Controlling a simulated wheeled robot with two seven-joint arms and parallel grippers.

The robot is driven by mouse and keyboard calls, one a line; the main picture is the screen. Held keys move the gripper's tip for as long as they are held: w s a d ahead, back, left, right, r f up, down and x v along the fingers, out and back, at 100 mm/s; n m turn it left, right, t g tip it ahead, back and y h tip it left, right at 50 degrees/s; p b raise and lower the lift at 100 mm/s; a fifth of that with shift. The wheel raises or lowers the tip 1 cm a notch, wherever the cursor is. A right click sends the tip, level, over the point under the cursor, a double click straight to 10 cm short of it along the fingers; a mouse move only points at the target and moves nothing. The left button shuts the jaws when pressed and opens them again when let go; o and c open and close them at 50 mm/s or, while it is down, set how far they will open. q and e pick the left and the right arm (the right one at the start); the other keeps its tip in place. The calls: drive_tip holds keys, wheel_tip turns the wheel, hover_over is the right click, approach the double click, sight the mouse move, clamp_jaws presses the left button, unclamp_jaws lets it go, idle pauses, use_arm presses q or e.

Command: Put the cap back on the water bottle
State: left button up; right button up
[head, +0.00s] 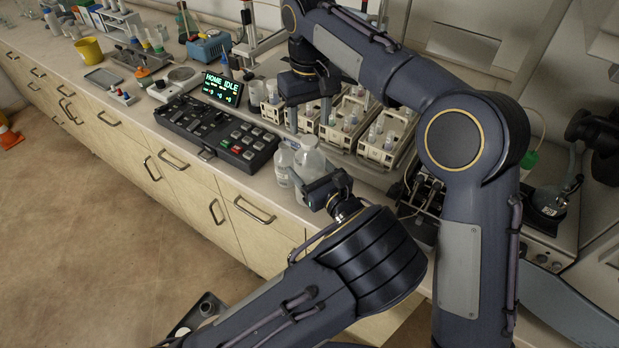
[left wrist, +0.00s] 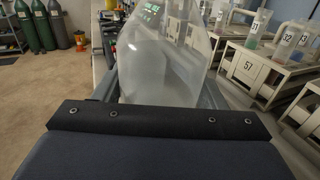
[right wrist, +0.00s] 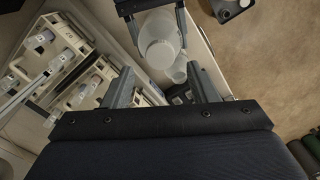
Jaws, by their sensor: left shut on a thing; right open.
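The water bottle (head: 308,160) is a translucent white bottle standing at the counter's front edge. My left gripper (head: 322,190) is shut on its side; the bottle (left wrist: 160,65) fills the middle of the left wrist view. My right gripper (head: 308,108) points down from above, open and empty. In the right wrist view, its fingers (right wrist: 162,82) are apart, with the bottle (right wrist: 157,28) beyond them and below. A pale round shape shows on the bottle there; I cannot tell whether it is the cap or the open mouth.
A smaller translucent container (head: 284,158) stands close beside the bottle. A black keypad (head: 215,130) and a lit display (head: 222,88) lie to the left. White vial racks (head: 345,135) stand behind the bottle. The floor (head: 110,220) in front of the cabinets is open.

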sight(309, 140)
wheel_tip(309, 140, up, 3)
drive_tip(key=n, duration=0.6)
drive_tip(key=shift+r, duration=0.2)
drive_tip(key=shift+f, duration=4)
drive_tip(key=c, duration=1)
drive_tip(key=o, duration=1)
drive_tip(key=shift+o, duration=0.2)
